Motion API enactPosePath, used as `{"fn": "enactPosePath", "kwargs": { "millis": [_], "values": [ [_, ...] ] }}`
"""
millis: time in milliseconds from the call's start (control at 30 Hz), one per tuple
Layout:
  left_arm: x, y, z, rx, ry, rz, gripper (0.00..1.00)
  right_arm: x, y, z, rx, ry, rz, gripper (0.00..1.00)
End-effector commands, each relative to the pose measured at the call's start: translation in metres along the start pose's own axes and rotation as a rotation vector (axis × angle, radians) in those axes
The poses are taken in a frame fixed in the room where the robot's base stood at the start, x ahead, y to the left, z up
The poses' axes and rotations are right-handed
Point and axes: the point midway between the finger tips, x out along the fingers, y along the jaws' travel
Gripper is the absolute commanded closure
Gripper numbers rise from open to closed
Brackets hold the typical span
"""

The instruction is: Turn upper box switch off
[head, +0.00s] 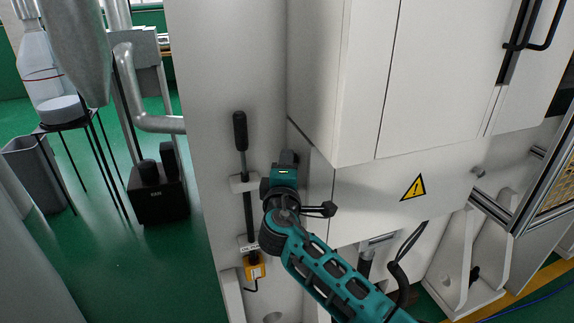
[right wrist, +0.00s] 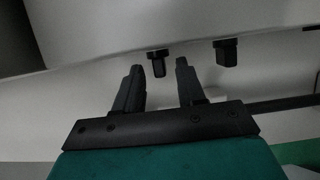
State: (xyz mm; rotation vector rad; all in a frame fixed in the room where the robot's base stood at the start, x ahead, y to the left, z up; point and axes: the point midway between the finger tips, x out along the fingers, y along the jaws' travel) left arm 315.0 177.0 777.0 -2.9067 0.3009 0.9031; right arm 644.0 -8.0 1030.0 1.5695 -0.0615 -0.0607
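Two small black switches stick out of a pale panel in the right wrist view: one (right wrist: 158,60) just beyond the gap between my fingertips, the other (right wrist: 227,52) to its right. Which of them is the upper one I cannot tell. My right gripper (right wrist: 159,72) is open, with nothing between its fingers. In the head view, my right gripper (head: 288,158) is at the side of the white box (head: 315,75), by its lower edge, and my arm hides the switches there. My left gripper is not in view.
A black-handled lever (head: 240,132) stands on the pale panel left of my right gripper, above an orange part (head: 254,268). A warning sign (head: 413,187) is on the box front. Cables hang right of my forearm. Green floor (head: 130,265) lies open at left.

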Motion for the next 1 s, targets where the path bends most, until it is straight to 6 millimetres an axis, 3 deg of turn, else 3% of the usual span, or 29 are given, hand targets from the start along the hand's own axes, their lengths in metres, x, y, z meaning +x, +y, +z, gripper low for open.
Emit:
{"fn": "enactPosePath", "kwargs": {
  "millis": [400, 800, 1000],
  "values": [
    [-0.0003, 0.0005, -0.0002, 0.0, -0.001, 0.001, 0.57, 0.0058, -0.0002, 0.0002, 0.001, 0.0, 0.0, 0.61],
    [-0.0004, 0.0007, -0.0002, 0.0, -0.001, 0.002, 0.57, 0.0056, -0.0004, 0.0003, 0.0, 0.0, -0.001, 0.99],
    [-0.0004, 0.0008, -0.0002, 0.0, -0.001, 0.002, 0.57, 0.0056, -0.0005, 0.0004, 0.0, 0.0, -0.001, 1.0]
  ]
}}
